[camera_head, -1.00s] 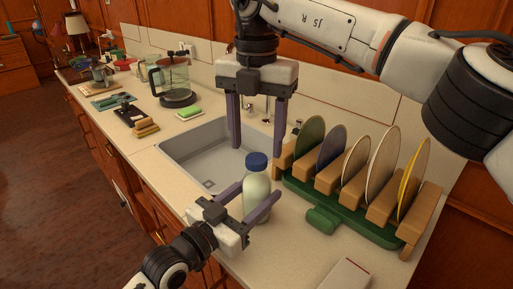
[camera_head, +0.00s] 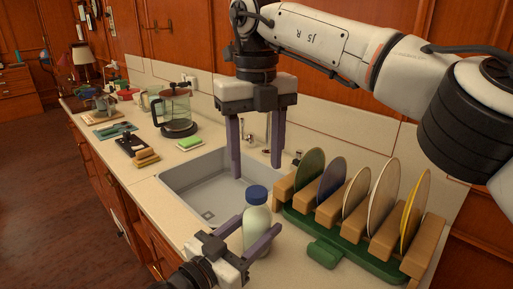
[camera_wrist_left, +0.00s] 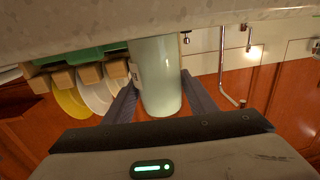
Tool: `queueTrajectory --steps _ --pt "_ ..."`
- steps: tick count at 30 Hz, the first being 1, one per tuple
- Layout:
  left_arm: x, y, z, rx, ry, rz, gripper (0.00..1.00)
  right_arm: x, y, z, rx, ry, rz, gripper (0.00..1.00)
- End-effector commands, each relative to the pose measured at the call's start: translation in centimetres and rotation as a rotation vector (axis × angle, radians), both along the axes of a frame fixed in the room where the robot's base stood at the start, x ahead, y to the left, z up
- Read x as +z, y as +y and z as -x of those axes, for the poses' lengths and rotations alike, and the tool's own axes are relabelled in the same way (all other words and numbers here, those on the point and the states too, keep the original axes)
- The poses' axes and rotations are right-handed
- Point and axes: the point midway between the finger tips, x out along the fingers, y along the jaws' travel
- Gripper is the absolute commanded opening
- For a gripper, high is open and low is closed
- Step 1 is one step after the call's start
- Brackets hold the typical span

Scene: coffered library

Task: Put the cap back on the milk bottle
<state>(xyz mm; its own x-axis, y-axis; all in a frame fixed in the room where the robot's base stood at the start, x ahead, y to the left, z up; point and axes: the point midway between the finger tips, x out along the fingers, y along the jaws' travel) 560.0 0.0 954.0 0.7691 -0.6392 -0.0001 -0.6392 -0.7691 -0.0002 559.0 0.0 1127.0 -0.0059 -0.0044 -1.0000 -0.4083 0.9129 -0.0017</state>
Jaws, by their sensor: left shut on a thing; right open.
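The milk bottle (camera_head: 257,229) stands upright at the front edge of the sink, pale and whitish. A blue cap (camera_head: 256,194) sits on its top; whether it is fully seated I cannot tell. My left gripper (camera_head: 251,232) is shut on the bottle's body, one finger on each side. The bottle also shows between the fingers in the left wrist view (camera_wrist_left: 157,76), where the cap is not visible. My right gripper (camera_head: 256,174) is open and empty, pointing down over the sink, above and behind the cap and apart from it.
A green dish rack (camera_head: 325,256) with wooden blocks and several plates stands close right of the bottle. The grey sink (camera_head: 190,190) lies behind and left. A glass coffee press (camera_head: 176,108) and a green sponge (camera_head: 190,143) are farther back on the counter.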

Motion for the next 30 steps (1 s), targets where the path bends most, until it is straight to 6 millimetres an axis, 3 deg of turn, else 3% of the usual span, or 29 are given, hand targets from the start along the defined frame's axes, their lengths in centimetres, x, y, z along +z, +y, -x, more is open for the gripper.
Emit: queueTrajectory --steps 6,12,18,30 --pt "0.0 0.0 0.0 0.0 0.0 0.0 0.0 1.1 0.0 0.0 0.429 -0.002 -0.002 0.53" --pt "0.0 0.0 0.0 0.0 0.0 0.0 0.0 1.7 0.0 0.0 0.678 -0.003 -0.005 0.53" --pt "0.0 0.0 0.0 0.0 0.0 0.0 0.0 1.9 0.0 0.0 0.758 -0.004 -0.005 0.53" --pt "0.0 0.0 0.0 0.0 0.0 0.0 0.0 1.2 0.0 -0.1 0.759 -0.003 -0.006 0.53"
